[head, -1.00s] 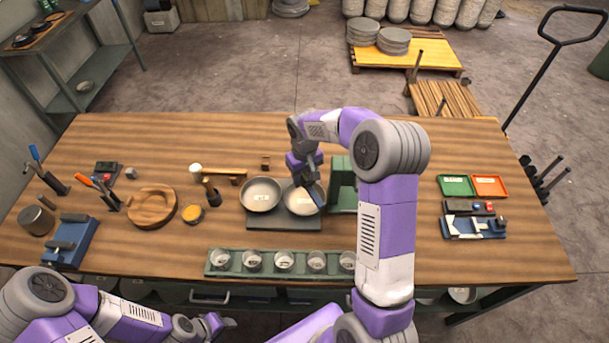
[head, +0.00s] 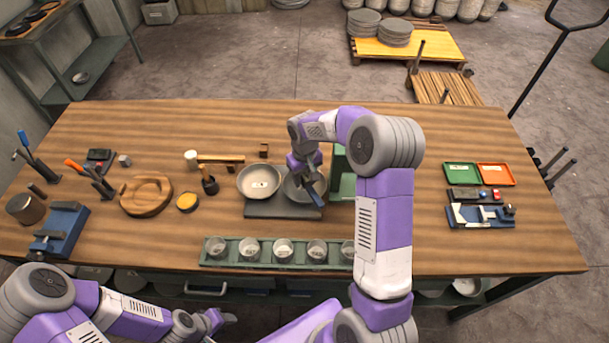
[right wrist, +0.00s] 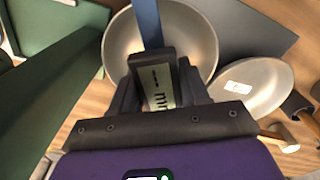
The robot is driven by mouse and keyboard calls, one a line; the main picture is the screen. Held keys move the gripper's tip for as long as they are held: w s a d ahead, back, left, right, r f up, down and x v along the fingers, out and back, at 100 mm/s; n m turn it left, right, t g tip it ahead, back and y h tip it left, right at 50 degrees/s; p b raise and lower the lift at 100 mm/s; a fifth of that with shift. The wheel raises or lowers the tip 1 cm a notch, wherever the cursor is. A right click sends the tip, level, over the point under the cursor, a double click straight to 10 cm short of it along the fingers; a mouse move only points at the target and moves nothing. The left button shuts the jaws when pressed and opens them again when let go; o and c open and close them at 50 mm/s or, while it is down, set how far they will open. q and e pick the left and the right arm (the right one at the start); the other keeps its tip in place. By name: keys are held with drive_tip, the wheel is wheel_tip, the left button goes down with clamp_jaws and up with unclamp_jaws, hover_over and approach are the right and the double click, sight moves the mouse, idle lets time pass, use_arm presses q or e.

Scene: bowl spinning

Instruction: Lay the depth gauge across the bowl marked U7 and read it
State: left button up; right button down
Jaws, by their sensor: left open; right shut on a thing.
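Two shallow grey bowls stand side by side on a dark plate (head: 270,211). The left bowl (head: 253,187) has a white label, too small to read; it also shows in the right wrist view (right wrist: 270,96). The right bowl (head: 290,192) is partly covered by my right gripper (head: 308,183); its inside shows in the right wrist view (right wrist: 190,32). My right gripper is shut on the depth gauge, whose blue bar (head: 315,197) lies over the right bowl; its display (right wrist: 158,85) is between the fingers. I cannot tell whether it touches the rim. My left gripper (head: 222,320) is open and empty at the table's front.
A green block (head: 342,180) stands close right of the right bowl. A green rack (head: 267,252) of several cups lies in front. A wooden ring (head: 147,195) and tool stands are to the left. Green and orange trays (head: 495,175) are at right.

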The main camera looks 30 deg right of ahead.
drive_tip(key=shift+f, duration=0.2)
idle(0.6)
drive_tip(key=shift+c, duration=2.4)
unclamp_jaws()
wheel_tip(320, 180, up, 8)
drive_tip(key=shift+f, duration=0.2)
